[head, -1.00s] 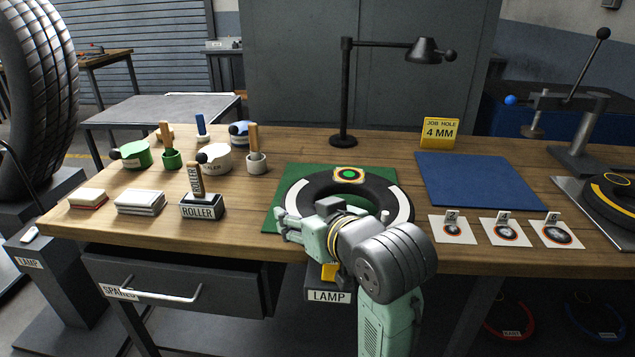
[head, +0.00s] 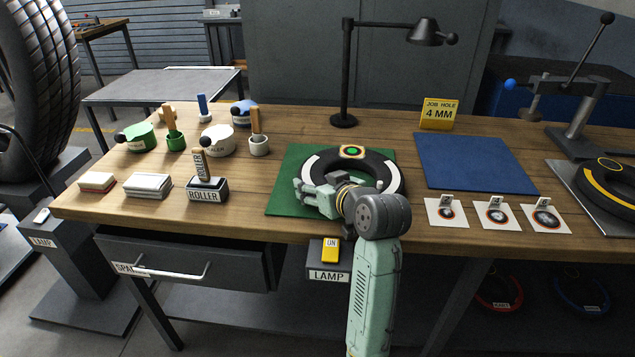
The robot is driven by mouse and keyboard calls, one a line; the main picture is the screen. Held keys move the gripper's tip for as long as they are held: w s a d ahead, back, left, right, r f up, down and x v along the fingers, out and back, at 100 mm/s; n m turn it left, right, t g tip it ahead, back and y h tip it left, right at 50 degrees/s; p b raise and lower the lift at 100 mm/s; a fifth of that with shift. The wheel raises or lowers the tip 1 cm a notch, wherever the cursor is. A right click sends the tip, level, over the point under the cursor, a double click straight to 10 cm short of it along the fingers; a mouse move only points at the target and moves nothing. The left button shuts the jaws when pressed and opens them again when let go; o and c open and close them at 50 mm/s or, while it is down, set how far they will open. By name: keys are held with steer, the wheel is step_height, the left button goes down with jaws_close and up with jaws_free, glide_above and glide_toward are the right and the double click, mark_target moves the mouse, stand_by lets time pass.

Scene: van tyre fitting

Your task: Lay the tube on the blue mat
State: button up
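The black tube (head: 382,172), a ring with pale bands, lies on the green mat (head: 290,180). A patch with a green centre and an orange edge (head: 352,152) sits on its far side. My gripper (head: 308,190) is at the near left part of the tube, over the mat. My wrist and fingers hide the tube's near side. I cannot tell whether the fingers touch the tube or how far apart they are. The blue mat (head: 475,165) lies flat and bare to the right of the green mat.
A black desk lamp (head: 345,80) stands behind the tube. A yellow "JOB HOLE 4 MM" sign (head: 438,114) stands behind the blue mat, and several patch cards (head: 497,214) lie in front. Pots, brushes and a roller stand (head: 207,188) occupy the left.

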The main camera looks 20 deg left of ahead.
steer(key=shift+f, duration=0.15)
steer(key=shift+f, duration=0.15)
steer(key=o, duration=1.5)
steer(key=shift+d+r, duration=0.1)
steer(key=shift+r, duration=0.2)
steer(key=b+v, duration=0.1)
steer(key=v, duration=1)
steer(key=shift+s+d+r+b, duration=0.15)
steer(key=shift+s+d+b, duration=0.15)
steer(key=shift+b, duration=0.1)
